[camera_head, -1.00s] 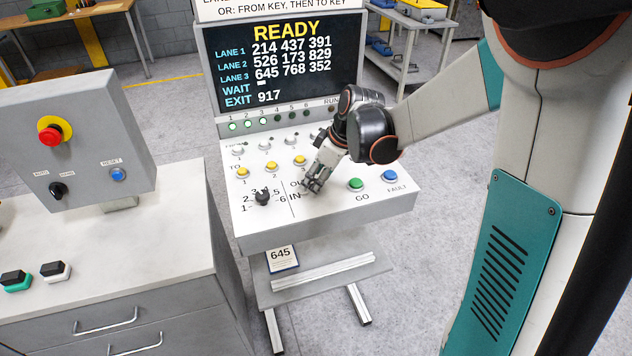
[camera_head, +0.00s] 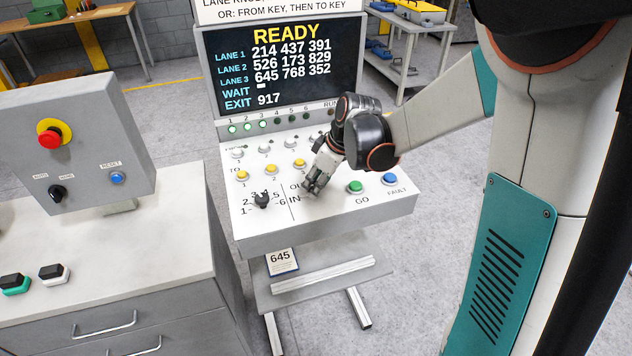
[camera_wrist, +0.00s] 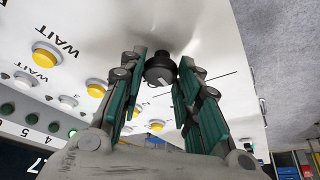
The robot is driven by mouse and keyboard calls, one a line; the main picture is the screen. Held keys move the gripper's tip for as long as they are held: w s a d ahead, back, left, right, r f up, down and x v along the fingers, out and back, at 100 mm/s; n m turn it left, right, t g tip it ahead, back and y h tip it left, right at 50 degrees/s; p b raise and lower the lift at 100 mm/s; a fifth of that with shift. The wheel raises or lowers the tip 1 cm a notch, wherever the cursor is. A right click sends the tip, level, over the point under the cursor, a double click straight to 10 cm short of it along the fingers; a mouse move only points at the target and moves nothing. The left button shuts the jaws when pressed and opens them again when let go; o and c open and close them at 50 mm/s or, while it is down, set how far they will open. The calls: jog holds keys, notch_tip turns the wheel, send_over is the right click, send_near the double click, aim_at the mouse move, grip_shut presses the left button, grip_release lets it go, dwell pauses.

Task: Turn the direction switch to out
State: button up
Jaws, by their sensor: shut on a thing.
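The direction switch is a black round knob with a pale pointer line, seen in the wrist view (camera_wrist: 160,70) between my fingertips. My gripper (camera_head: 314,188) is over the panel at the OUT and IN labels, and it also shows in the wrist view (camera_wrist: 161,72). Its teal-padded fingers are shut on the knob from both sides. The OUT label (camera_head: 295,185) is partly covered and the IN label (camera_head: 294,199) shows to the left of my fingers. Which label the pointer faces I cannot tell.
A black numbered lane knob (camera_head: 262,200) is left of the switch. Yellow buttons (camera_head: 271,168) lie behind, and green GO (camera_head: 355,187) and blue FAULT (camera_head: 389,179) buttons lie right. The screen (camera_head: 285,65) reads READY. A red stop button (camera_head: 50,135) stands on the left box.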

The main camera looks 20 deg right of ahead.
jog(key=m+h, duration=0.1)
jog(key=m, duration=0.1)
jog(key=m+t, duration=0.1)
jog(key=m, duration=0.2)
jog(key=shift+s+a+h, duration=0.1)
jog(key=shift+a+h, duration=0.1)
jog(key=shift+h, duration=0.2)
jog(key=m+h, duration=0.1)
jog(key=m, duration=0.2)
jog(key=m+h, duration=0.1)
jog(key=m, duration=0.2)
jog(key=shift+a+m, duration=0.15)
jog(key=shift+m, duration=0.15)
jog(key=o, duration=1.1)
jog(key=shift+c, duration=0.2)
jog(key=v, duration=1.2)
jog(key=shift+s+a, duration=0.15)
jog(key=shift+a, duration=0.1)
